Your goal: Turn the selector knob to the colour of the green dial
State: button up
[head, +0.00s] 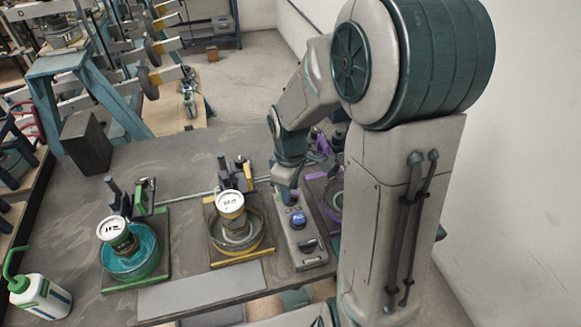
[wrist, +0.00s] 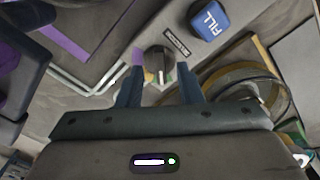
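The selector knob (wrist: 157,59) is a dark round knob with a white pointer line on the grey control box (head: 303,246). Purple and yellow patches show beside it in the wrist view; I cannot make out a green one. My gripper (wrist: 160,76) is open, its two fingers on either side of the knob, with gaps visible. In the head view my arm's end hides the knob. The green dial (head: 112,229) has a white face and sits over a teal bowl (head: 146,262) on the green-edged station at left. Its reading is too small to tell.
The box also carries a blue FILL button (head: 299,220) and a dark control (head: 308,245) near its front end. A yellow-edged station (head: 262,253) stands left of the box, a purple-marked one (head: 335,196) right. A white bottle (head: 40,296) stands front left.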

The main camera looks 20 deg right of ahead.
notch_tip(320, 180, up, 13)
jog(key=shift+f+b, duration=0.2)
jog(key=shift+b, duration=0.1)
jog(key=shift+s, duration=0.1)
jog(key=s+m+t, duration=0.3)
jog(key=s+m, duration=0.7)
jog(key=s, duration=0.3)
jog(key=shift+s+r, duration=0.15)
jog(key=shift+r, duration=0.05)
